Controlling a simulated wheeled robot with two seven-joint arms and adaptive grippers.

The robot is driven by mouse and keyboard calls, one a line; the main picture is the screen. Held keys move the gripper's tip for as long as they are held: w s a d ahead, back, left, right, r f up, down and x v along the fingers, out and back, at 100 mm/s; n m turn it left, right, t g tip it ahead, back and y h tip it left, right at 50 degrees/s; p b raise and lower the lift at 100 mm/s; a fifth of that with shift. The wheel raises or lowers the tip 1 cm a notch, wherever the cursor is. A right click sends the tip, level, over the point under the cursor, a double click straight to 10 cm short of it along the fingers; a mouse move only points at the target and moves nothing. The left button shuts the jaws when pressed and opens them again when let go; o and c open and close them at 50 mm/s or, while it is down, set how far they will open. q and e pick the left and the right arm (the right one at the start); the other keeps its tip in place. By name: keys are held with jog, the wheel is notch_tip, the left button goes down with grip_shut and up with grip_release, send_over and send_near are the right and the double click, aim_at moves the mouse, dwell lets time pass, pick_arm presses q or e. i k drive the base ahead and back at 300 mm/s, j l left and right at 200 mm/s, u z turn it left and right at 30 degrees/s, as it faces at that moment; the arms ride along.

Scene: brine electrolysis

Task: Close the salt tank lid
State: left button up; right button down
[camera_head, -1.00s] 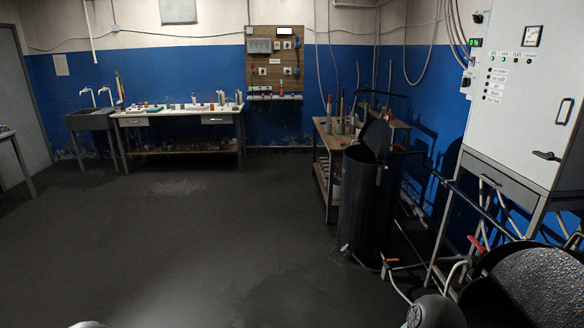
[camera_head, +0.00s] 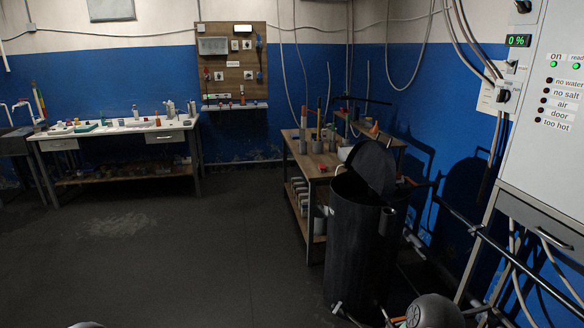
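A tall black cylindrical tank (camera_head: 352,245) stands on the floor right of centre, and it looks like the salt tank, though no label shows on it. Its round dark lid (camera_head: 373,167) is raised and tilted up at the rear of the rim, so the tank is open. The inside of the tank is too dark to make out. Neither of my grippers shows. Only rounded grey parts of my own body show at the bottom edge.
A wooden shelf table (camera_head: 312,165) with bottles stands behind the tank. A white cabinet (camera_head: 550,150) with indicator lights and a dark pipe rail (camera_head: 505,255) are to its right. A workbench (camera_head: 110,133) stands at the back left. The floor at left and centre is clear.

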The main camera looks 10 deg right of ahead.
aim_at(374, 161)
jog(key=i+l, duration=0.25)
jog(key=i, duration=0.25)
jog(key=i+l, duration=0.25)
jog(key=i, duration=0.2)
jog(key=i+l+u, duration=0.1)
jog(key=i+l, duration=0.15)
jog(key=i, duration=0.25)
